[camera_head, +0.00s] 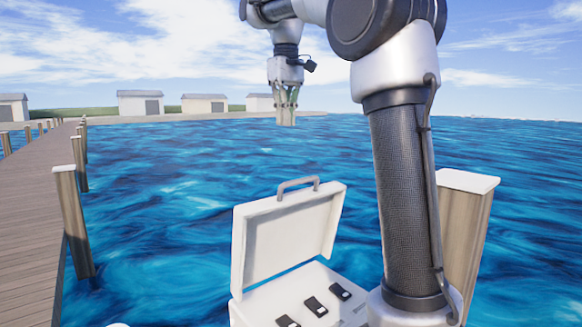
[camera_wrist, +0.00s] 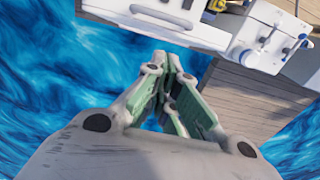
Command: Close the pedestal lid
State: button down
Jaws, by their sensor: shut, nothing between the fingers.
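The pedestal lid (camera_head: 290,232) is a white panel with a grey handle (camera_head: 298,186) on its top edge. It stands raised, leaning back from the white pedestal (camera_head: 268,304), which has several black switches on its top. My arm hides part of the pedestal's right side. My gripper (camera_head: 286,121) hangs fingers down over the water, higher in the picture than the lid and clear of it. In the wrist view my gripper's fingers (camera_wrist: 167,60) are shut and empty, with water behind them.
A wooden walkway (camera_head: 32,200) with posts runs along the left. A white-capped post (camera_head: 465,215) stands at the right, behind my arm. The wrist view shows wooden decking (camera_wrist: 262,102) and white equipment (camera_wrist: 265,38) at the upper right. The air around my gripper is clear.

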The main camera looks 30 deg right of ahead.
send_over(292, 193)
jog(key=f, duration=1.2)
jog(key=shift+w+a, duration=0.15)
jog(key=shift+w, duration=0.25)
jog(key=shift+s+f, duration=0.25)
jog(key=shift+s, duration=0.05)
